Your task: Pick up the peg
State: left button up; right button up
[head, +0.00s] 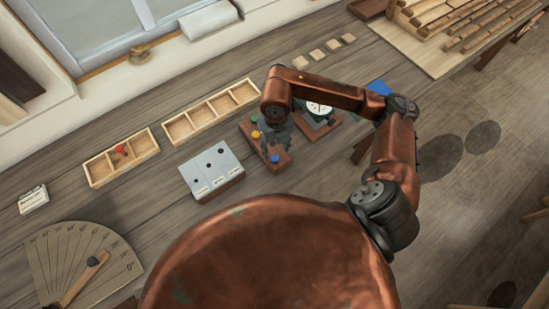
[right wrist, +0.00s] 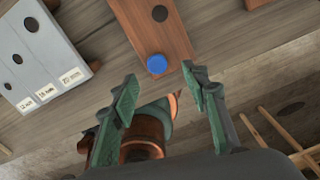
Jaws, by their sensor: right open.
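A wooden peg block (head: 267,150) stands on the bench with a blue peg (head: 274,158), a yellow peg (head: 256,134) and a green peg (head: 254,119) showing. My right gripper (head: 275,133) hangs over this block, partly hidden by its own wrist. In the right wrist view, my open right gripper (right wrist: 160,80) has green-padded fingers with nothing between them. The blue peg's round top (right wrist: 156,64) shows just beyond the fingertips, near the end of the block (right wrist: 150,30). A dark hole is farther along the block. A red peg (head: 121,149) lies in a tray. My left gripper is out of view.
A grey gauge block (head: 212,170) with dark holes and labels stands left of the peg block. Divided wooden trays (head: 180,128) lie behind it. A round dial (head: 319,108) is close to the right of my gripper. Bare bench shows in front of the gauge block.

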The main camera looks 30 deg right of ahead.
aim_at(275, 158)
jog(key=shift+a+f+p, duration=0.15)
jog(key=shift+f+p, duration=0.35)
jog(key=shift+f, duration=2.3)
jog(key=shift+w, duration=0.1)
jog(key=shift+c, duration=0.6)
jog(key=c, duration=0.7)
